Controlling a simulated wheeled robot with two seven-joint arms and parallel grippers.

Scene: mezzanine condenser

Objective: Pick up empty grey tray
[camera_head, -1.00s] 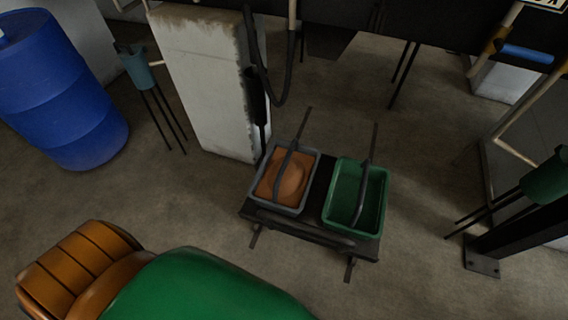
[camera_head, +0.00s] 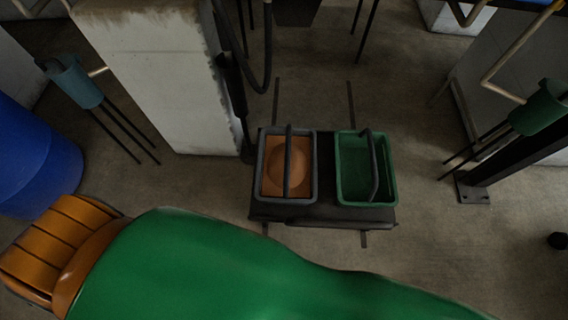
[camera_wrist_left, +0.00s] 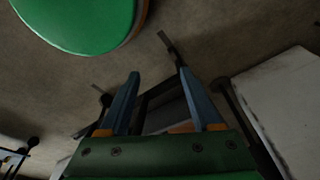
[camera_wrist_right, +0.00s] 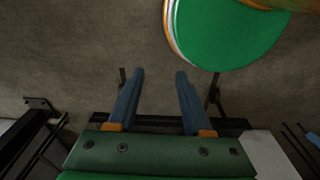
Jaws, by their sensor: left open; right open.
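The grey tray (camera_head: 262,181) stands on the left of a low dark trolley in the head view. A dark handle arches over it. It is not empty: an orange-brown mass with a rounded middle (camera_head: 275,180) fills it. The green tray (camera_head: 391,190) stands to its right, looks empty and has a raised dark handle. My right gripper (camera_wrist_right: 159,74) is open and empty, over floor and a dark trolley bar.
The dark trolley (camera_head: 325,212) stands on open concrete floor. A pale block (camera_head: 155,75) with a dark hose stands behind it to the left. A blue barrel (camera_head: 25,165) is at far left.

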